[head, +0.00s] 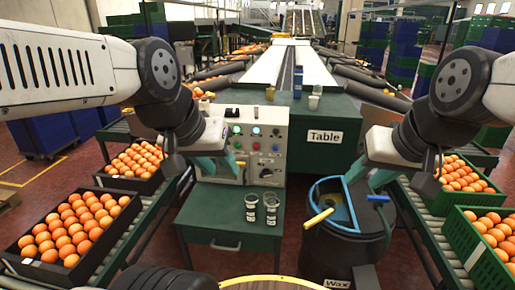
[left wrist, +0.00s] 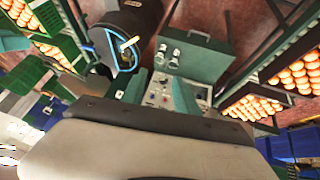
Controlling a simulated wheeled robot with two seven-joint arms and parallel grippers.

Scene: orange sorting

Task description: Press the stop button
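The control panel (head: 258,147) is a pale box with coloured buttons, lamps and knobs, standing on a green cabinet.
The dark wax barrel (head: 345,255) has a blue rim and a yellow handle (head: 319,217). Two small jars (head: 251,208) stand on the green cabinet (head: 228,219) below the panel. Crates of oranges (head: 110,243) line both sides. A green table (head: 325,135) is behind.

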